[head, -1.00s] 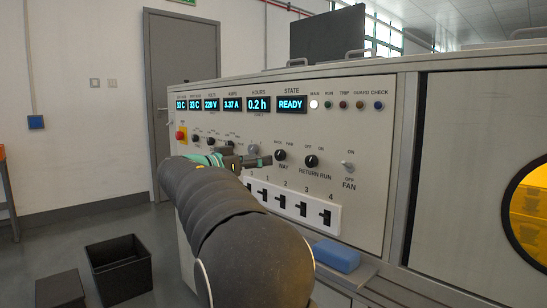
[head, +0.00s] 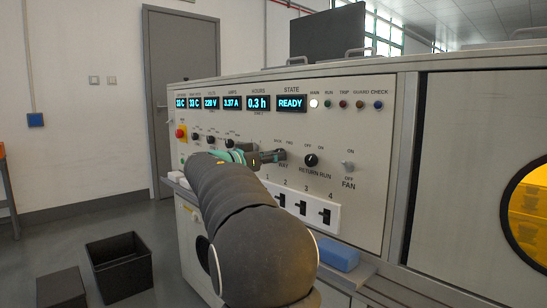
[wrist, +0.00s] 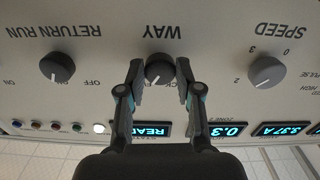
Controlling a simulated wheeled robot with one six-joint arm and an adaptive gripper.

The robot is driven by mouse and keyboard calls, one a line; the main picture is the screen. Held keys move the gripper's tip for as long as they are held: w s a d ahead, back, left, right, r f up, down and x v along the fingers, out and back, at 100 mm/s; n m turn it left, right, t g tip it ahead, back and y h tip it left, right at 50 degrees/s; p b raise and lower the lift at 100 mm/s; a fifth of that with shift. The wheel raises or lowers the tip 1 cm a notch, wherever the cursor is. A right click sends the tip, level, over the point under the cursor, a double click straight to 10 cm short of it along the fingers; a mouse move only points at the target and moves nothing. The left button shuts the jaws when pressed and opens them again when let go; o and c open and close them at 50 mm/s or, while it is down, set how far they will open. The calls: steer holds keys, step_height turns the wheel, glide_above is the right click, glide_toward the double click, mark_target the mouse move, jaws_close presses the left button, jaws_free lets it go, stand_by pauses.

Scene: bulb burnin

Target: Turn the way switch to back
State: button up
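The way switch is a dark round knob (wrist: 160,68) under the upside-down WAY label in the wrist view. Its light pointer line slants to the lower left, away from the partly hidden BACK label on the right. My gripper (wrist: 160,75) has one finger on each side of the knob, with thin gaps apparent; firm contact cannot be made out. In the head view my gripper (head: 277,156) is at the panel over the WAY position and hides the knob. The state display (head: 292,102) reads READY.
The RETURN RUN knob (wrist: 57,67) and the SPEED knob (wrist: 266,72) flank the way switch. The FAN toggle (head: 347,168) is farther right. A row of black switches (head: 303,207) lies below, and a blue block (head: 338,255) rests on the ledge.

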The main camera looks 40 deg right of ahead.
jaws_close()
steer(key=shift+n, duration=0.3)
steer(key=shift+s+r+n+b, duration=0.1)
steer(key=shift+n+b, duration=0.1)
steer(key=shift+n, duration=2.6)
steer(key=shift+r+n+b, duration=0.1)
steer(key=shift+n+b, duration=0.05)
steer(key=shift+n, duration=2.65)
steer(key=shift+f, duration=0.1)
steer(key=o, duration=1.1)
jaws_free()
steer(key=shift+c, duration=0.2)
